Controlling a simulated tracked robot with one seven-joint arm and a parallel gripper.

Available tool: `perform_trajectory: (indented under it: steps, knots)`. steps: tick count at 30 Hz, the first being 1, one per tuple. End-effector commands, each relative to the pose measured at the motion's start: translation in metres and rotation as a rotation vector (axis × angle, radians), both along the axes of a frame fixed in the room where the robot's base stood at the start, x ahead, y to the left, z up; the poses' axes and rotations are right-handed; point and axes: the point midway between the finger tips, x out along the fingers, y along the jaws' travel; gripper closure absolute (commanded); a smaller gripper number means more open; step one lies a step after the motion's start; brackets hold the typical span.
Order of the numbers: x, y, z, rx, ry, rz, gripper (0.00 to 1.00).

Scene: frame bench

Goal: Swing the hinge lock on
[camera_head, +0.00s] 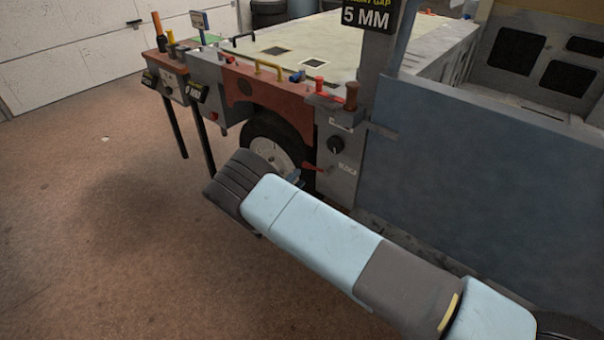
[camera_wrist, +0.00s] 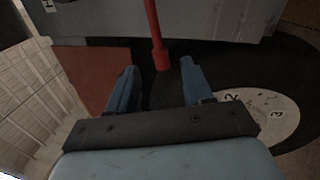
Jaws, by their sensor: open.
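The red lever (camera_head: 315,168), which looks like the hinge lock, sticks out low on a grey post (camera_head: 338,160) beside a dark knob. Small white lettering next to it is too small to read surely. In the wrist view the red lever (camera_wrist: 155,38) hangs from the top edge, and its tip reaches between my fingertips. My gripper (camera_wrist: 161,76) is open, with one blue finger on each side of the lever's end. I cannot tell whether either finger touches it. In the head view my arm hides most of the gripper.
A wheel (camera_head: 272,155) stands left of the post, its numbered disc (camera_wrist: 262,115) low right in the wrist view. A large blue panel (camera_head: 465,190) stands close right of the post. A red-brown rail (camera_head: 262,92) carries handles. The floor (camera_head: 90,230) at left is clear.

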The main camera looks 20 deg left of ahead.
Motion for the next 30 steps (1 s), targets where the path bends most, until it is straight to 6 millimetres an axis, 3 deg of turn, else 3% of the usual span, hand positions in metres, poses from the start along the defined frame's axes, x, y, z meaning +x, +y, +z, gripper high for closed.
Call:
perform_trajectory:
  steps: [6,12,30]
  knots:
    - [-0.039,0.013,-0.009,0.0,0.0,0.002,0.49]
    - [-0.062,0.021,-0.014,0.0,-0.001,0.0,0.49]
    - [-0.071,0.024,-0.016,0.0,0.0,0.0,0.49]
